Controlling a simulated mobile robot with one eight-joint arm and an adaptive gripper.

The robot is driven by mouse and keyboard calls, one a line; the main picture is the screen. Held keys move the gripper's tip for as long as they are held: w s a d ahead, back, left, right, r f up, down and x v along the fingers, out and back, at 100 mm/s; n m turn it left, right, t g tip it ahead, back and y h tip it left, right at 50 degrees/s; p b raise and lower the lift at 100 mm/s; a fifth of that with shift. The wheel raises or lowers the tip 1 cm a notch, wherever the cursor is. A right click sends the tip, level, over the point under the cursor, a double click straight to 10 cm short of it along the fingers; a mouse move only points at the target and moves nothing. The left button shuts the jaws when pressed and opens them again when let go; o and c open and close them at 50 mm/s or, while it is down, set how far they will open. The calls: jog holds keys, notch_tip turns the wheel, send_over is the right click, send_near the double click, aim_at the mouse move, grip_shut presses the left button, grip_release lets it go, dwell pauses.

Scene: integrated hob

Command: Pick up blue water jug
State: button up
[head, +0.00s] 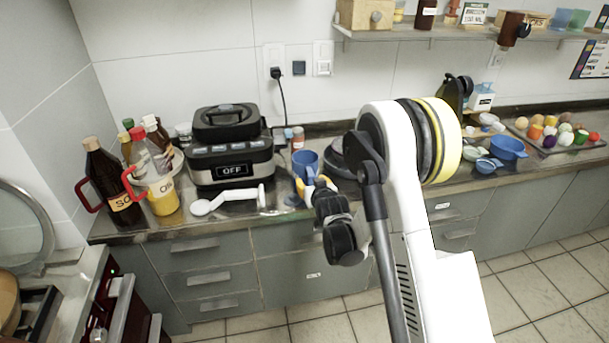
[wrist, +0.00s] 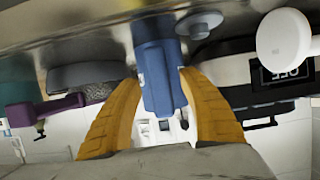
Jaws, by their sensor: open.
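The blue water jug (head: 307,160) stands on the counter in the head view, near the front edge and right of the black appliance. Its lower part is partly hidden by my gripper (head: 316,187). In the wrist view, which looks upside down, the blue jug (wrist: 158,85) is between the two yellow fingers of my gripper (wrist: 158,77). The fingers are open, one on each side of it. The right finger's tip is very close to the jug; I cannot tell whether it touches. A gap shows at the left finger.
A black appliance (head: 231,150) with an OFF display stands left of the jug. A white ladle-like utensil (head: 228,201) lies in front of it. Bottles (head: 107,183) crowd the far left. A blue pot (head: 508,147) and a food tray (head: 553,143) are at the right.

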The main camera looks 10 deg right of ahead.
aim_at(309, 168)
jog(key=shift+w, duration=0.15)
jog(key=shift+s+r, duration=0.1)
jog(key=shift+s, duration=0.15)
jog(key=c, duration=0.3)
grip_shut()
jog(key=shift+r, duration=0.1)
jog(key=shift+r, duration=0.2)
notch_tip(309, 168, up, 4)
jog(key=p, duration=0.2)
jog(key=shift+p, duration=0.4)
jog(key=s+d+r+p, duration=0.2)
jog(key=d+r+p, duration=0.2)
jog(key=d, duration=0.7)
notch_tip(309, 168, up, 2)
jog(key=shift+d+r, duration=0.2)
